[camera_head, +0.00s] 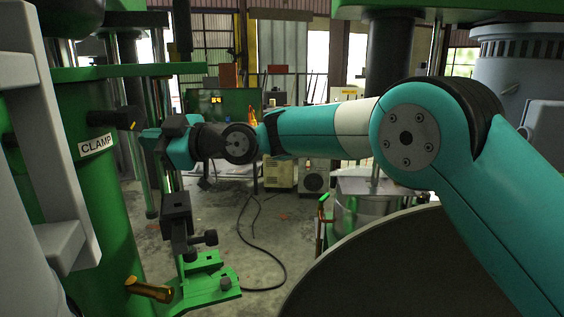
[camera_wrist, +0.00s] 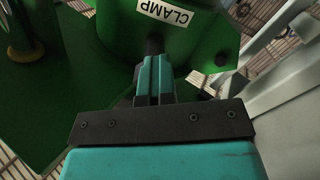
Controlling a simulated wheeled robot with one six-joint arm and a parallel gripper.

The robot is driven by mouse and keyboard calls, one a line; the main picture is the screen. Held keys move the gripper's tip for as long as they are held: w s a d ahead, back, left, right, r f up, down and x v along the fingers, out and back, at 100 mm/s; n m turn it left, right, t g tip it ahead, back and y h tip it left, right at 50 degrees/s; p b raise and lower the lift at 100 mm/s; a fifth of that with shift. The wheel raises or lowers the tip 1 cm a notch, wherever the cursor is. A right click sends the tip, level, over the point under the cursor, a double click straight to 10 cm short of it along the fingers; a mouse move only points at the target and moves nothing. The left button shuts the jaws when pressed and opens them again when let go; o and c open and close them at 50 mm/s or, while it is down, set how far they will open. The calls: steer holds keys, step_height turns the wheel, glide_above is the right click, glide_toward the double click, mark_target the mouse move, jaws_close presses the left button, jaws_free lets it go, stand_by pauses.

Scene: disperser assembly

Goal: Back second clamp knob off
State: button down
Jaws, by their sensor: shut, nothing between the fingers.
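A black clamp knob (camera_head: 112,118) sticks out of a green cylindrical housing (camera_head: 95,190), just above a white CLAMP label (camera_head: 97,145). In the wrist view a dark knob (camera_wrist: 153,45) shows beside the CLAMP label (camera_wrist: 164,12), right at the fingertips. My gripper (camera_head: 147,134) is at the right side of the housing, close to the knob. In the wrist view its teal fingers (camera_wrist: 154,64) are together and point at the dark knob, with nothing held between them. The fingers partly hide the knob, and I cannot tell whether they touch it.
A black clamp block (camera_head: 177,215) with small black knobs (camera_head: 207,238) stands on a green bracket (camera_head: 205,285) below my gripper. A brass-coloured handle (camera_head: 149,290) juts from the housing's lower part. A grey frame (camera_head: 65,180) stands at left. Open floor (camera_head: 255,230) lies beyond.

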steer(key=shift+s+a+r, duration=0.1)
steer(key=shift+a+r, duration=0.1)
steer(key=shift+r, duration=0.3)
stand_by(0.3)
steer(key=shift+w+d+r+b, duration=0.1)
steer(key=shift+w+b, duration=0.15)
steer(key=shift+b, duration=0.2)
steer(key=shift+w+d+r, duration=0.1)
steer(key=shift+w+r, duration=0.2)
steer(key=shift+w, duration=0.2)
steer(key=shift+w+r, duration=0.25)
steer(key=shift+w, duration=0.2)
steer(key=shift+r, duration=0.15)
steer(key=shift+w, duration=0.15)
